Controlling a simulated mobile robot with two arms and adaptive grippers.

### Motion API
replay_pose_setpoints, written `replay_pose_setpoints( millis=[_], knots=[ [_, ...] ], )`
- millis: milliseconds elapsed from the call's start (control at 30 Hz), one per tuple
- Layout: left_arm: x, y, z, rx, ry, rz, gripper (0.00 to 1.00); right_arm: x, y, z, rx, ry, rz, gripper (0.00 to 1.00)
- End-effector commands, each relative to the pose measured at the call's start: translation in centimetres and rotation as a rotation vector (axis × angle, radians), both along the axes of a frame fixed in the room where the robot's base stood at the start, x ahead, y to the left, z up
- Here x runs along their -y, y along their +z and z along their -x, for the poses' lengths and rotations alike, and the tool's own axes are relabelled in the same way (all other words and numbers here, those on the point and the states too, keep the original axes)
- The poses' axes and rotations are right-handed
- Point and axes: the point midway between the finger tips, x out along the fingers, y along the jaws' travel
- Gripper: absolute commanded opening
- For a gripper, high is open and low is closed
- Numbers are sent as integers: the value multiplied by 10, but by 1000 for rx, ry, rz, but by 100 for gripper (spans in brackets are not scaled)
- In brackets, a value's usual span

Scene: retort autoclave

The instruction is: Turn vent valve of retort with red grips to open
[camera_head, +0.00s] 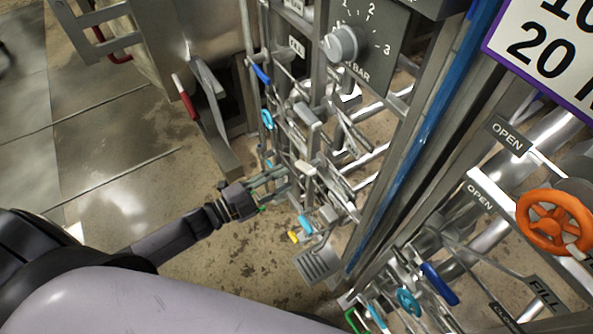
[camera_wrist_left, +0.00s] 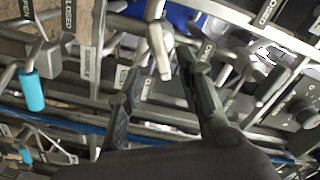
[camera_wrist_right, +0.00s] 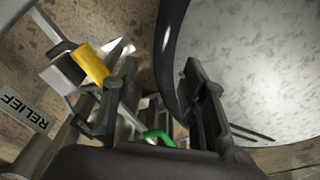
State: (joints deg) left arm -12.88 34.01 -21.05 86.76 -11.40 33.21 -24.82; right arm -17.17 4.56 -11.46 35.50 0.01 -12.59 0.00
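A red grip (camera_head: 184,97) sits on a metal lever of the retort at the upper left in the head view. Right of it is a pipe rack with several small coloured valve handles; no readable vent label identifies the vent valve. My left gripper (camera_head: 274,181) points into this rack, close to an ivory handle (camera_head: 305,168). In the left wrist view its fingers (camera_wrist_left: 160,68) are apart, with an ivory lever handle (camera_wrist_left: 158,48) showing between and beyond them; contact cannot be told. My right gripper (camera_wrist_right: 158,72) is open in its wrist view, with a green handle (camera_wrist_right: 158,138) low between its fingers.
A yellow handle (camera_wrist_right: 90,63) and a RELIEF label (camera_wrist_right: 24,110) are left of my right gripper. A dial panel (camera_head: 365,45) overhangs the rack. An orange handwheel (camera_head: 553,222) and a blue handle (camera_head: 439,284) are at the right. Floor at the left is clear.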

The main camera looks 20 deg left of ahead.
Motion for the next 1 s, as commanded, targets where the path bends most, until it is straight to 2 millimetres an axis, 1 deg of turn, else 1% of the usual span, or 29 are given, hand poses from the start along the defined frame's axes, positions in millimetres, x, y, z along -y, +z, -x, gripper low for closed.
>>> replay_pose_setpoints(
  millis=[33, 100, 300, 1000],
  knots=[
    [-7, -1, 9, -3, 0, -2, 33, 0, 0, 0, 0, 0, 0, 40],
    [-13, -1, 18, -1, 0, -2, 33, 0, 0, 0, 0, 0, 0, 40],
    [-25, 0, 33, 0, -1, -1, 33, 0, 0, 0, 0, 0, 0, 40],
    [-27, 0, 34, 1, 0, -1, 33, 0, 0, 0, 0, 0, 0, 40]
  ],
)
